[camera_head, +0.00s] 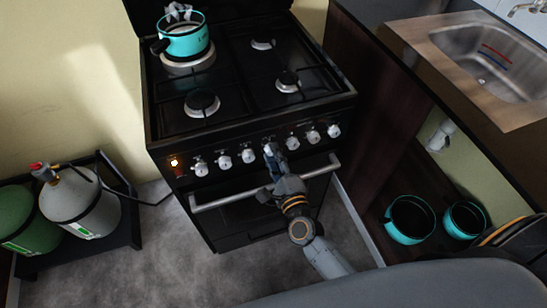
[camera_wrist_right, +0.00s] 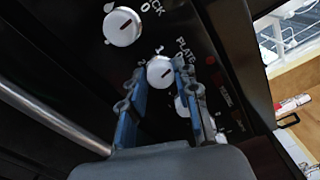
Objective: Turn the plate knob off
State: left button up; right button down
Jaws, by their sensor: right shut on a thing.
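The plate knob (camera_wrist_right: 160,72) is a round white knob with a dark pointer line, beside the printed word PLATE in the right wrist view. My right gripper (camera_head: 271,150) is at the front panel of the black stove (camera_head: 240,215), at the middle of the knob row. In the right wrist view its blue fingers (camera_wrist_right: 159,75) stand on both sides of the plate knob, shut on it. An orange light (camera_head: 174,162) glows at the left end of the panel. In the head view my gripper mostly hides the knob. My left gripper is not in view.
A teal pot (camera_head: 184,40) stands on the back left burner. A metal oven handle (camera_head: 235,198) runs below the knobs, under my right arm. Gas cylinders (camera_head: 80,205) stand at left. Teal pots (camera_head: 409,238) sit on the right, below the sink (camera_head: 485,60).

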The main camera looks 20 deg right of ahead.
jog(key=shift+m, duration=1.1)
jog(key=shift+b, duration=0.3)
jog(key=c, duration=1)
grip_release()
jog(key=shift+s, duration=0.1)
jog(key=s, duration=1.1)
jog(key=shift+s+d, duration=0.25)
jog(key=shift+s, duration=0.15)
